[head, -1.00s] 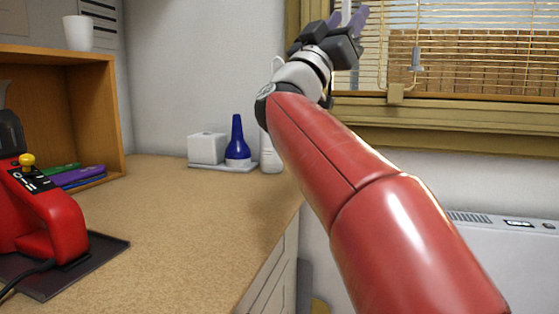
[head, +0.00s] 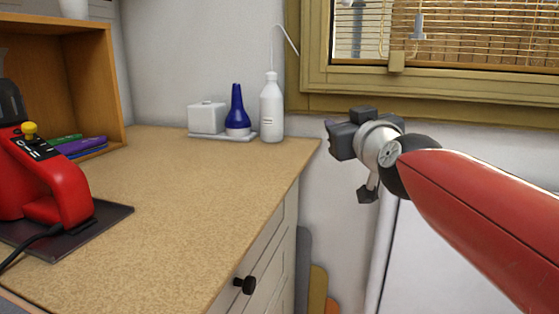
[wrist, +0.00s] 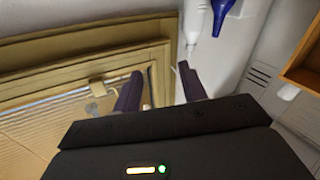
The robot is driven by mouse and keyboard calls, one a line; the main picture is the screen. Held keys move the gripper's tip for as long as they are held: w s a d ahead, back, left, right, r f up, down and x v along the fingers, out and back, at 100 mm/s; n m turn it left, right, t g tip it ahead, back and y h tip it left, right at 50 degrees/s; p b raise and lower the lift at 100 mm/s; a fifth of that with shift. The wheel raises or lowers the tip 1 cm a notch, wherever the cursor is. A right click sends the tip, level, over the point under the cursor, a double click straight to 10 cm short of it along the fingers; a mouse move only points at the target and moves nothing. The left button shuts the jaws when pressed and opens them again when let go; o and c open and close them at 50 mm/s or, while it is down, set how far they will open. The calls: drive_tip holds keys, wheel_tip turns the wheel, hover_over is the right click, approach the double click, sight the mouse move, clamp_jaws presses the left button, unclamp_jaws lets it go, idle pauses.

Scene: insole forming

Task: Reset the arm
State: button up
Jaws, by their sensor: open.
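My gripper (head: 345,138) is at the right of the head view, below the window and past the right edge of the worktop, with my red arm reaching in from the right. In the wrist view its two dark purple fingers (wrist: 160,85) stand apart with nothing between them. Its fingertips are hard to make out in the head view. It is apart from the worktop and the window.
The worktop (head: 175,215) carries a red machine (head: 45,170) on a dark mat, a wooden shelf box (head: 65,65), a white bottle (head: 271,110), a blue bottle (head: 237,108) and a white box (head: 207,117). The window frame (head: 420,100) is behind my gripper.

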drive_tip(key=s+d+f+m+g+h, duration=0.1)
drive_tip(key=s+f+g, duration=0.5)
drive_tip(key=s+f, duration=0.6)
drive_tip(key=s+d+f+m+g+h, duration=0.1)
drive_tip(key=s+f+g, duration=0.5)
drive_tip(key=s+f, duration=0.6)
wheel_tip(320, 180, down, 8)
drive_tip(key=shift+s+d+r+m+h, duration=0.15)
drive_tip(key=shift+s+d+m+h, duration=0.15)
drive_tip(key=shift+d+m, duration=0.45)
drive_tip(key=shift+w+a, duration=0.1)
drive_tip(key=shift+a, duration=0.05)
drive_tip(key=shift+c, duration=0.6)
